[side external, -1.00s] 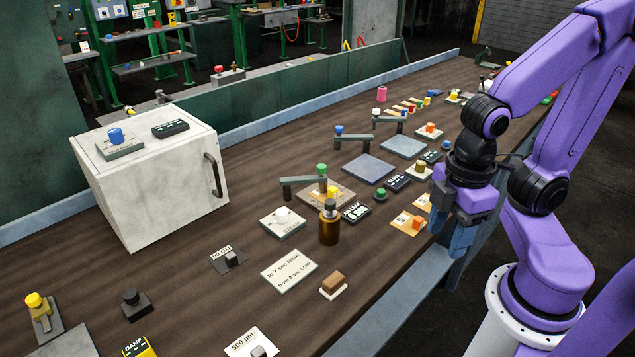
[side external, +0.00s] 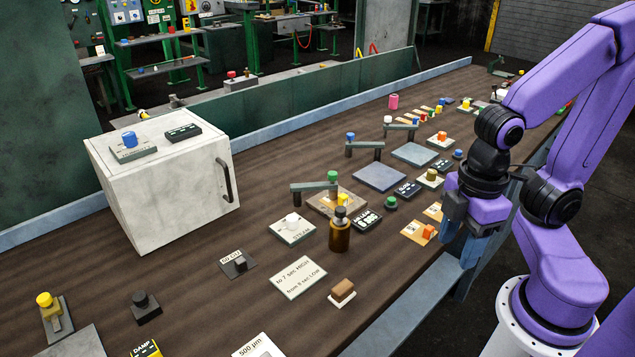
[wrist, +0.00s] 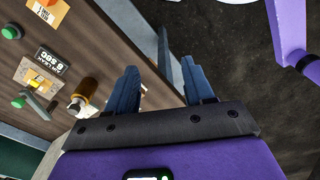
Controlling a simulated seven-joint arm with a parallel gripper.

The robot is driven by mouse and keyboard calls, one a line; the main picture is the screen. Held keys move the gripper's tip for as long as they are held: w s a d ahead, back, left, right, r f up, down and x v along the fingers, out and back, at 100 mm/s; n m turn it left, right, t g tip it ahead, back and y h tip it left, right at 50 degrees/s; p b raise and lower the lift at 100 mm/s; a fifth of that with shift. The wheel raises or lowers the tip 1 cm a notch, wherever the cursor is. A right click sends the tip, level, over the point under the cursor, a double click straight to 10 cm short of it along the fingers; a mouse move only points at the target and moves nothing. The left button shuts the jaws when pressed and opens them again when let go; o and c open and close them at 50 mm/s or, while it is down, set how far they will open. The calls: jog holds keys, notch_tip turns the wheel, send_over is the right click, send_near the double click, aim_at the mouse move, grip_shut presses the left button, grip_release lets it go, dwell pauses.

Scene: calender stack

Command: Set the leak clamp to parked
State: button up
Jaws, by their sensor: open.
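The label "leak" is readable on a dark display (side external: 367,220) on the bench, which also shows in the wrist view (wrist: 47,61). Beside it a grey bar with a green knob (side external: 332,177), probably the leak clamp, reaches over a tan plate (side external: 318,208) with a yellow block (side external: 343,199). The bar also shows in the wrist view (wrist: 40,107). Its set position cannot be told. My gripper (side external: 462,256) hangs at the bench's front edge, right of and apart from the bar. In the wrist view its blue fingers (wrist: 159,68) are apart and empty.
A brown bottle (side external: 340,236) stands close in front of the tan plate. A green button (side external: 390,203) and an orange block on a tan card (side external: 428,231) lie between plate and gripper. A white cabinet (side external: 170,195) stands at left. A second bar has a blue knob (side external: 350,137).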

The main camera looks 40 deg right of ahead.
jog(key=w+a+r+m, duration=0.2)
jog(key=w, duration=0.3)
jog(key=w+a+r+m, duration=0.2)
jog(key=w, duration=0.3)
notch_tip(320, 180, up, 4)
jog(key=m, duration=1.3)
send_over(332, 173)
notch_tip(332, 173, down, 17)
jog(key=shift+r, duration=0.1)
grip_shut()
